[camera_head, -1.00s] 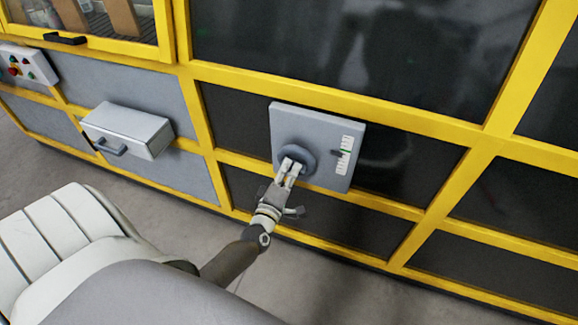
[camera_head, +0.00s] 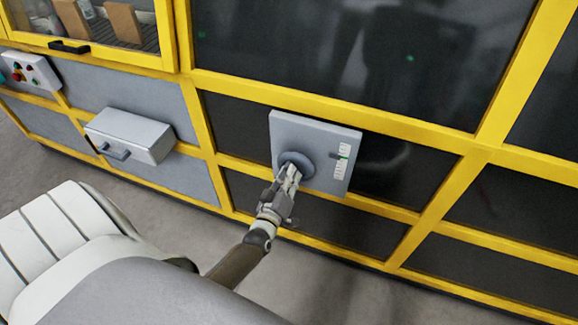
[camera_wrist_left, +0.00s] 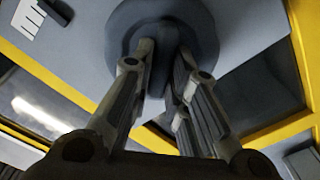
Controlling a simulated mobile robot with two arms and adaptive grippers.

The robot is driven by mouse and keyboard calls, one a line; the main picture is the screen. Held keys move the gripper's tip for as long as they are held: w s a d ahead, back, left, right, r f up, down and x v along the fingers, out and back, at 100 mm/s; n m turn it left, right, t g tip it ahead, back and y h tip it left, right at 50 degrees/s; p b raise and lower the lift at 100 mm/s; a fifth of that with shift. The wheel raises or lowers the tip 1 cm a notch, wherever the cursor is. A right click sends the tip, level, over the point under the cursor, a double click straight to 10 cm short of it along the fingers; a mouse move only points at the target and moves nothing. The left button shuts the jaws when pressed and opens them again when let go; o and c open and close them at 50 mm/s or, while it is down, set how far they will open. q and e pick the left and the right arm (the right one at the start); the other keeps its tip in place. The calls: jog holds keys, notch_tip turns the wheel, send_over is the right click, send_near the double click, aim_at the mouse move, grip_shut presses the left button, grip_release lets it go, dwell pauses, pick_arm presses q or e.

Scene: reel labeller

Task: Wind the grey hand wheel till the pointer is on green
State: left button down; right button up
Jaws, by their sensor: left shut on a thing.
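The grey hand wheel (camera_head: 297,160) is on a light grey box panel (camera_head: 315,130) fixed to the yellow-framed machine. It also shows at the top of the left wrist view (camera_wrist_left: 190,22). My left gripper (camera_head: 291,172) is shut on the wheel; its fingers hide part of it. To the wheel's right, a white scale (camera_head: 339,174) has a green mark (camera_head: 344,151) and a small dark pointer (camera_head: 337,156). The pointer is at or very close to the green; I cannot tell exactly. My right gripper is not in view.
A grey drawer-like box (camera_head: 130,134) with a handle sticks out to the left. A button panel (camera_head: 32,70) is at far left. A yellow-framed window (camera_head: 110,52) is above. The floor (camera_head: 330,285) in front of the machine is clear.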

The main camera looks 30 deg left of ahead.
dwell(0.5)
pick_arm(q)
jog(key=c, duration=1.4)
grip_release()
jog(key=v, duration=1.2)
jog(key=shift+s, duration=0.1)
